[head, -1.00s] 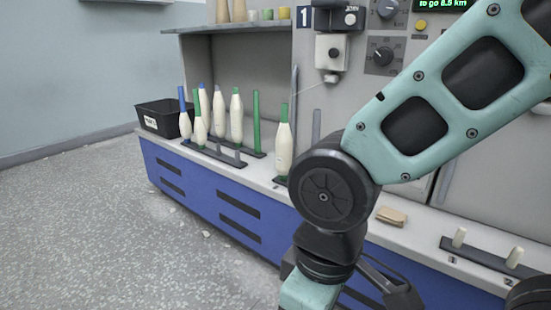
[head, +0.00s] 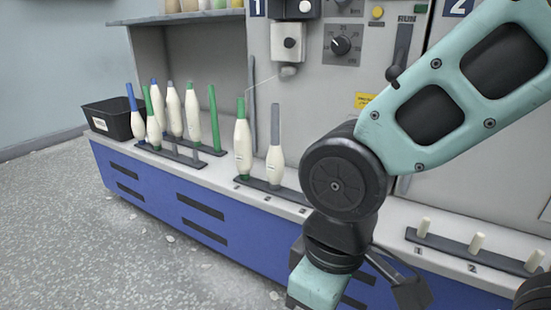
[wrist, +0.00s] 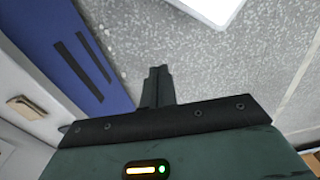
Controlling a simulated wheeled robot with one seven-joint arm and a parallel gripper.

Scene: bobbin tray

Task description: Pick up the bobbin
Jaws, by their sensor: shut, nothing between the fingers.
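Several white bobbins on coloured tubes stand upright on the machine's ledge in the head view. A green-topped bobbin (head: 243,148) and a grey-topped bobbin (head: 275,166) stand on a dark peg strip (head: 262,187) in the middle. More bobbins, such as a blue-topped one (head: 137,122), stand in a group at the left, with a bare green tube (head: 214,118). The frames do not show which one is meant. My gripper (wrist: 158,75) is shut and empty in the wrist view, over the floor beside the blue front. No bobbin shows in that view.
A black bin (head: 113,122) stands at the ledge's left end. A peg strip with short pale pegs (head: 476,243) lies at the right. A tan block (wrist: 27,107) lies on the ledge in the wrist view.

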